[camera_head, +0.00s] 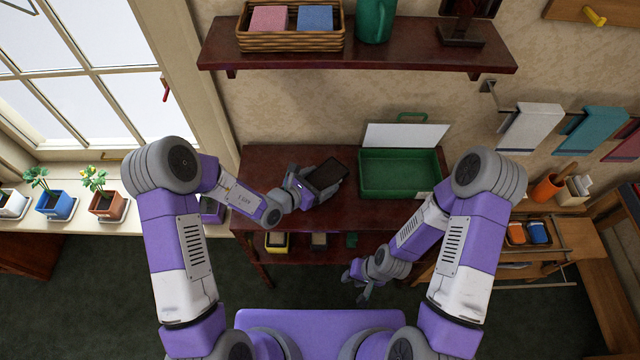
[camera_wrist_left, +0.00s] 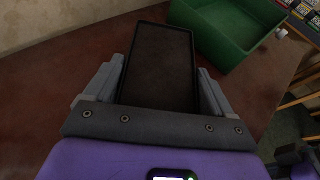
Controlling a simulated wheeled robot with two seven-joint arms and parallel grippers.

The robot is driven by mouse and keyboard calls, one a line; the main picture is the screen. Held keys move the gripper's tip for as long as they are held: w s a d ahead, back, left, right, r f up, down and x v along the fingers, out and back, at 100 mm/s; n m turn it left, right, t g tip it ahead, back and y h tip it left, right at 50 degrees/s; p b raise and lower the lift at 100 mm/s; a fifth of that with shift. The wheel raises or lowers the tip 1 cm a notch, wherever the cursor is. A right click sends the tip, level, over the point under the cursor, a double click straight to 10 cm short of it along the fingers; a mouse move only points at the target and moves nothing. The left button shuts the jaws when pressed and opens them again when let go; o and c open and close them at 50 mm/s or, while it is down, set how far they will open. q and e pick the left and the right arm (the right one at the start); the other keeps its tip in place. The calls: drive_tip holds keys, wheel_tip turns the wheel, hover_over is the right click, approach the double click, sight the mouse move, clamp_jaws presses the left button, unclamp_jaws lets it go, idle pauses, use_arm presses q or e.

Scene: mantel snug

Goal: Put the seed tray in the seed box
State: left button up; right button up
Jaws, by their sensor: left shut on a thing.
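The seed tray (camera_wrist_left: 158,66) is a black, shallow rectangular tray. My left gripper (camera_wrist_left: 162,85) is shut on it, with one finger along each long side. In the head view the dark tray (camera_head: 327,173) is at my left gripper (camera_head: 313,184), above the red-brown table and left of the box. The seed box (camera_head: 400,183) is a green open box with its white-lined lid (camera_head: 405,136) raised at the back. It also shows in the left wrist view (camera_wrist_left: 228,38), at the upper right. My right gripper (camera_head: 361,282) hangs in front of the table, apart from everything; its fingers look spread.
The table (camera_head: 262,160) has bare room left of the tray. A shelf (camera_head: 360,55) with a wicker basket (camera_head: 290,38) and a green jug (camera_head: 376,20) hangs above. Potted plants (camera_head: 107,204) stand on the left sill. Small containers sit on the table's lower shelf.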

use_arm(q)
drive_tip(key=shift+f, duration=0.55)
drive_tip(key=shift+f, duration=0.15)
drive_tip(key=o, duration=1)
